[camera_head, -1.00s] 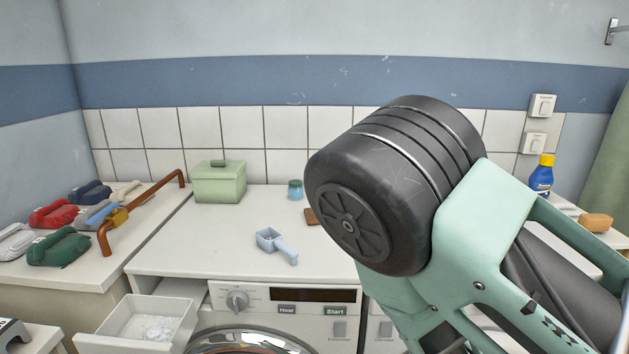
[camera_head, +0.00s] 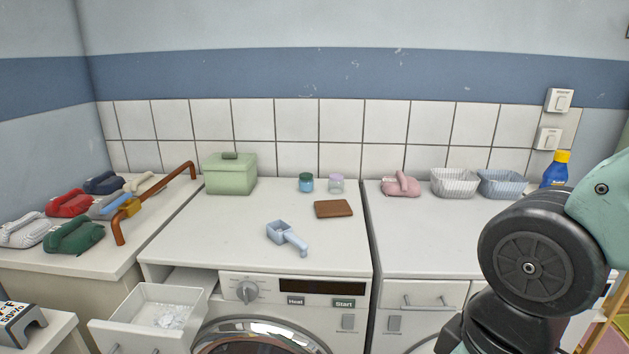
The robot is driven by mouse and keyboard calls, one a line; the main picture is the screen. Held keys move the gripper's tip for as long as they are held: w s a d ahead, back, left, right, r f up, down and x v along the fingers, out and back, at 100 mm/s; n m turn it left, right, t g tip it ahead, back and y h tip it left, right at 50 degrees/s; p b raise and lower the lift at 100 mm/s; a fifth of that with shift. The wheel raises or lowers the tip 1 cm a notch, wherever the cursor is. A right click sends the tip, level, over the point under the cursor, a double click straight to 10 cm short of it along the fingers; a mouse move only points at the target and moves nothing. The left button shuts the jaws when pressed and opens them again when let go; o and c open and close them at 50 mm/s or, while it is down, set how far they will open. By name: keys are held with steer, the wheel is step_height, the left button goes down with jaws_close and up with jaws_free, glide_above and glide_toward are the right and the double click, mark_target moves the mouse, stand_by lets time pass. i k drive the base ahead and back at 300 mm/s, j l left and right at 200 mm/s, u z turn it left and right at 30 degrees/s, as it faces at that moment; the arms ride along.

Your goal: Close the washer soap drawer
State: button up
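The washer (camera_head: 360,290) stands in the middle, with a dial, a dark display and Heat and Start buttons on its front. Its soap drawer (camera_head: 113,321) at the upper left of the front is pulled out, and white powder (camera_head: 172,317) lies inside it. My arm fills the right side of the view, well to the right of the drawer. My gripper is not in view.
A blue scoop (camera_head: 287,236), a brown block (camera_head: 333,209), two small jars and a green box (camera_head: 229,173) sit on the washer top. Space before the drawer looks clear.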

mark_target(128, 330)
steer(key=j+u, duration=0.15)
steer(key=u, duration=1.3)
